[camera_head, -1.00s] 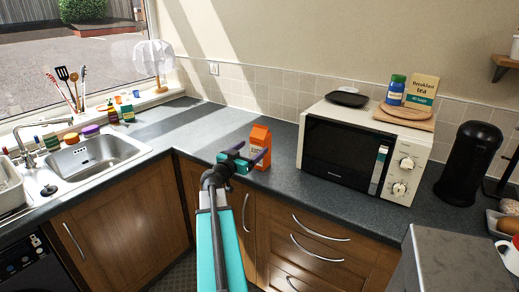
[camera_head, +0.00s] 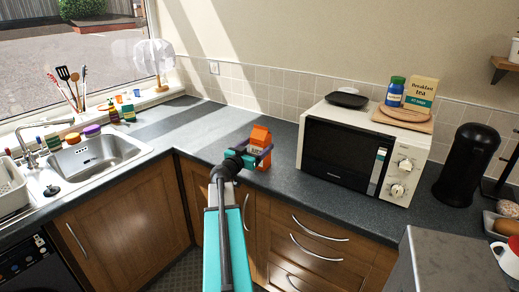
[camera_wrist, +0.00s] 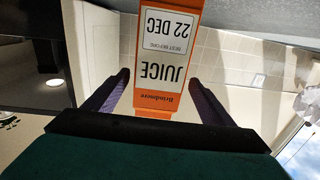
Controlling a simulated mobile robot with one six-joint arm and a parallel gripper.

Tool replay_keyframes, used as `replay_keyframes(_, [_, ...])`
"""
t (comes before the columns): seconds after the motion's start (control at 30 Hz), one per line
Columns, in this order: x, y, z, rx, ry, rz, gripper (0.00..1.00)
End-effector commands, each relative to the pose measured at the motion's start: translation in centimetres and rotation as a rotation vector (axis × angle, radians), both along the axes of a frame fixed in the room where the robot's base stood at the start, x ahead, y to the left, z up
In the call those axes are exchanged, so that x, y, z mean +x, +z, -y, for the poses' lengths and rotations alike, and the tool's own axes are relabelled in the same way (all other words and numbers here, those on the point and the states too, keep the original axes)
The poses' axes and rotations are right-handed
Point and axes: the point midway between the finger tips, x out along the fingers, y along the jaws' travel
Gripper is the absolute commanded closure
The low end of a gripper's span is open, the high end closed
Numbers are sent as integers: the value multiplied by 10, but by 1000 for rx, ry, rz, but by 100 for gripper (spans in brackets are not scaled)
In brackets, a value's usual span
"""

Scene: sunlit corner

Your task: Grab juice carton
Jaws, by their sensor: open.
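The orange juice carton (camera_head: 260,136) stands upright on the dark worktop, left of the microwave. In the wrist view the carton (camera_wrist: 164,100) appears upside down, with a white label reading JUICE. My gripper (camera_head: 257,155) is at the carton's near side, its jaws open. In the wrist view my gripper's two purple fingers (camera_wrist: 158,82) lie to the left and right of the carton's lower part in the picture, with gaps visible on both sides. The carton's lower front is partly hidden by my gripper in the head view.
A white microwave (camera_head: 345,152) stands to the right with a board and tea box on top. A sink (camera_head: 95,156) is at the left, with small bottles near the window. The worktop (camera_head: 200,140) left of the carton is clear. A black canister (camera_head: 468,163) stands far right.

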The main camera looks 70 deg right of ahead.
Motion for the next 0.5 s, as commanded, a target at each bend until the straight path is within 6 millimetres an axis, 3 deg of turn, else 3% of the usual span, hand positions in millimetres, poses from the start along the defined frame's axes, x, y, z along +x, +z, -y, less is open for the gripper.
replay_keyframes(0.2, [-4,1,21,1,-1,0,23])
replay_keyframes(0.5, [-5,0,25,0,0,0,23])
